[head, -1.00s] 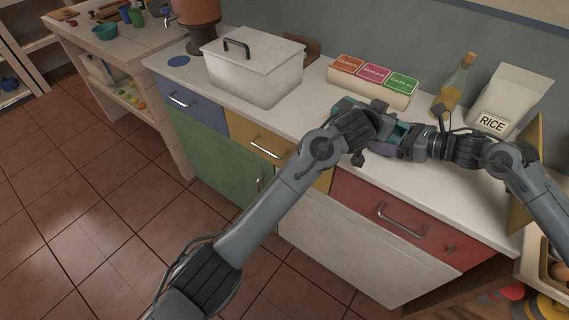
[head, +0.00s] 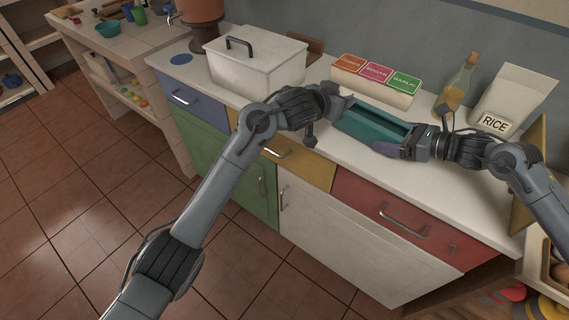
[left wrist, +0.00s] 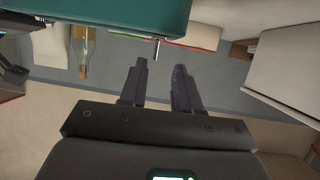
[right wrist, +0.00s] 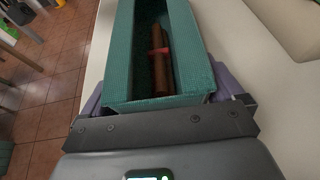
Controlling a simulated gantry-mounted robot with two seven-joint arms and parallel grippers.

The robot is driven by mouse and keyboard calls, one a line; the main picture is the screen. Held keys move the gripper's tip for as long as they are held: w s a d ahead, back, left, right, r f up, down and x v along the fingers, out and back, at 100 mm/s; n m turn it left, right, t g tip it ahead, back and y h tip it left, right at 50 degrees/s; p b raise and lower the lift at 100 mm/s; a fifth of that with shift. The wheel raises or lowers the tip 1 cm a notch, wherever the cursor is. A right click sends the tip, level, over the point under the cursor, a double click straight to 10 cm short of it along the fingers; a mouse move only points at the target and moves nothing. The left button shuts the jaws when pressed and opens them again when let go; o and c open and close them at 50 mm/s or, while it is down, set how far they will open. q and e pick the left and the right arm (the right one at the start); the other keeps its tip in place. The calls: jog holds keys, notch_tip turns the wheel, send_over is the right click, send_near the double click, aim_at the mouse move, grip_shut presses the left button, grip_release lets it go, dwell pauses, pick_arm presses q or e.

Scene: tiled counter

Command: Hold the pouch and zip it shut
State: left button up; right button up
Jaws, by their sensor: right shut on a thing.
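The teal pouch (head: 372,127) lies lengthwise on the counter, its long top opening uncovered. Brown stick-like items (right wrist: 161,60) with a red band lie inside it in the right wrist view. My right gripper (head: 392,149) is shut on the pouch's right end, one finger along each side. My left gripper (head: 346,100) is at the pouch's left end; in the left wrist view its two fingers (left wrist: 161,68) are apart with nothing between them. A small metal zip pull (left wrist: 156,48) hangs at the edge of the pouch (left wrist: 100,15), just beyond the fingertips.
Behind the pouch stand a box with coloured labels (head: 372,89), a bottle (head: 458,85) and a rice bag (head: 512,97). A white lidded bin (head: 255,72) stands to the left. The counter is clear in front of the pouch.

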pick_arm(q)
jog(key=f+v, duration=0.1)
jog(key=v, duration=0.7)
jog(key=s+a+f+n+y, duration=0.1)
jog(key=s+a+f, duration=0.2)
jog(key=f, duration=0.4)
jog(key=s+a+f+n+y, duration=0.1)
jog(key=s+a+f+y, duration=0.1)
jog(key=a+f, duration=0.3)
jog(key=shift+s+a+f+n, duration=0.2)
jog(key=shift+s+f+n, duration=0.15)
jog(key=shift+f, duration=1.05)
jog(key=w+d+r+m+h, duration=0.1)
jog(key=w+d+r, duration=0.25)
jog(key=r, duration=0.35)
jog(key=w+d+r+m+h, duration=0.2)
jog(key=d+r, duration=0.3)
jog(key=r, duration=0.3)
jog(key=x, duration=1.2)
jog(key=shift+w+d+r, duration=0.15)
jog(key=shift+d+r, duration=0.15)
jog(key=shift+c, duration=0.5)
